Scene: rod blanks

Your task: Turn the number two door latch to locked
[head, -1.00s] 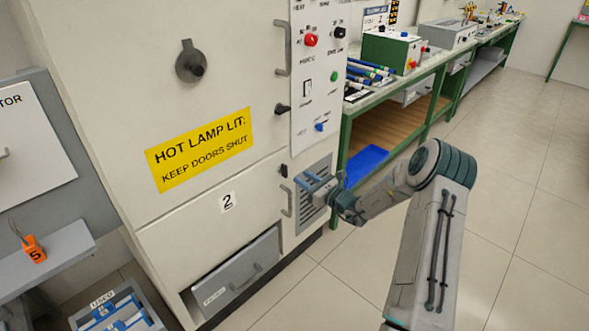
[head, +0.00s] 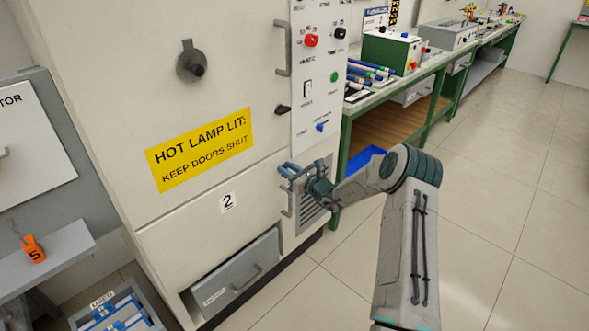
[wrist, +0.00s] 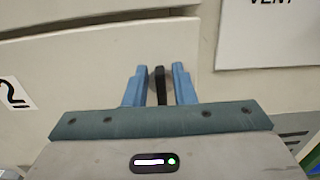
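The number two door (head: 170,235) is the lower cabinet door with the "2" label (head: 228,202). Its black latch (wrist: 161,86) shows in the wrist view between my two blue fingers, its handle roughly upright in that picture. My gripper (head: 286,169) is at the latch, at the door's upper right edge; it also shows in the wrist view (wrist: 160,70). The fingers are open, one on each side of the latch, with a narrow gap on both sides. In the head view my gripper hides the latch.
A second black latch (head: 283,109) sits above on the upper door, next to the control panel (head: 316,80). A door handle (head: 288,200) and a vent grille (head: 312,212) lie just below and right of my gripper. A green bench (head: 345,150) stands to the right.

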